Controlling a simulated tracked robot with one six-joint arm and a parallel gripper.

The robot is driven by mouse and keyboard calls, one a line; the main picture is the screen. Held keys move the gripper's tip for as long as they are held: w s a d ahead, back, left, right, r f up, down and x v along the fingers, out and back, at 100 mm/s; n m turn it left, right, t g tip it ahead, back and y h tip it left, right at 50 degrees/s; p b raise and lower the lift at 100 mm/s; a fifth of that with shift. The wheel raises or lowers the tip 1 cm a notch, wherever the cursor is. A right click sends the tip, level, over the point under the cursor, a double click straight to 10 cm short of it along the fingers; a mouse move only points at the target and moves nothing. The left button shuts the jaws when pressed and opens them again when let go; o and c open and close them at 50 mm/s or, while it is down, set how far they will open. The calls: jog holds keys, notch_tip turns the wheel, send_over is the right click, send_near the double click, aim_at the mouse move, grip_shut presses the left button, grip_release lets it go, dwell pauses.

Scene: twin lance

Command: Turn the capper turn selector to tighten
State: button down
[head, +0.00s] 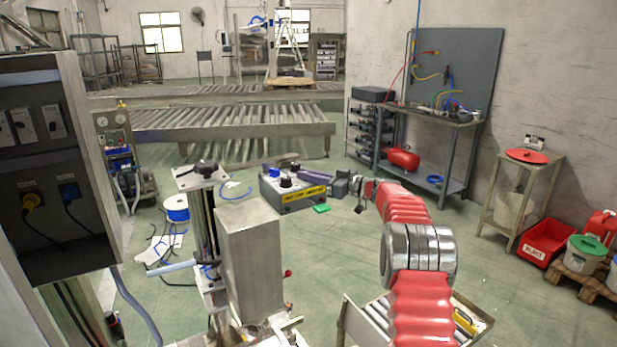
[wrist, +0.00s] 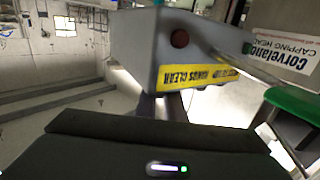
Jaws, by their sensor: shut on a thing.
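The capper control box (head: 293,203) is a grey box with a yellow hands-clear label on its front. Black knobs stand on its top panel, and a knob (head: 286,183) there is at my fingertips. My gripper (head: 300,180) reaches in from the right, low over the top of the box. My fingers (wrist: 172,105) pass behind the label edge. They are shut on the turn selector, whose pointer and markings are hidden.
A steel column and box-shaped housing (head: 250,255) stand left and in front of the control box. A green piece (head: 321,208) is beside the box's lower right. Roller conveyors (head: 235,120) stand behind.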

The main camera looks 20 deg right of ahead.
jog(key=shift+r, duration=0.1)
jog(key=c, duration=1.9)
grip_release()
jog(key=shift+o, duration=0.2)
jog(key=shift+d, duration=0.1)
jog(key=v, duration=1.3)
jog(key=shift+s+d, duration=0.2)
jog(key=shift+s, duration=0.05)
